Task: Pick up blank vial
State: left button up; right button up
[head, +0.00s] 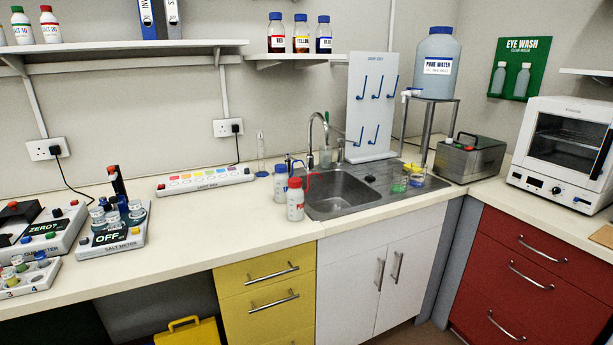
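Neither of my grippers shows in the head view. A grey-white rack (40,279) at the lower left edge holds several small vials with coloured caps, and the numbers 3 and 4 show on its front. The rack is cut off by the left edge. One vial in it has a yellowish body (12,281). I cannot tell which vial, if any, is the blank vial. Behind the rack stands a white meter (62,238) with a "ZERO?" display and a black part at its left.
A salt meter (112,260) reading "OFF" holds several lidded jars and stands right of the rack. The worktop's middle (210,225) is clear.

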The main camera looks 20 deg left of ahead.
aim_at(40, 255)
jog(key=u, duration=0.85)
jog(key=i, duration=0.95)
jog(key=u, duration=0.6)
